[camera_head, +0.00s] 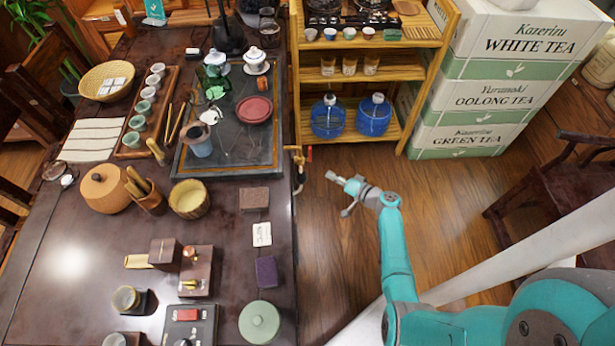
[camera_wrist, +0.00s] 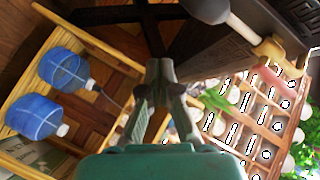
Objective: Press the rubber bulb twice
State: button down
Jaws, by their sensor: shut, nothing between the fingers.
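My gripper (camera_head: 335,177) is over the floor to the right of the dark table, its fingers pointing left toward the table edge. It also shows in the wrist view (camera_wrist: 165,75), with its fingers together and nothing between them.
The dark table (camera_head: 60,300) holds a tea tray (camera_head: 240,165), cups, boxes and a green lidded pot (camera_head: 259,322). A wooden shelf (camera_head: 370,85) with two blue water bottles stands behind my gripper. Stacked tea boxes (camera_head: 470,100) are at back right. Floor around my gripper is clear.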

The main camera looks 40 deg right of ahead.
aim_at(304, 177)
dwell(0.5)
jog(key=s+d, duration=0.2)
jog(key=d, duration=0.1)
dwell(0.4)
jog(key=w+a, duration=0.4)
jog(key=a, duration=0.3)
jog(key=shift+w, duration=0.4)
jog(key=shift+w+a, duration=0.1)
jog(key=shift+a, duration=0.1)
dwell(1.2)
jog(key=shift+w+a, duration=0.15)
jog(key=shift+a, duration=0.1)
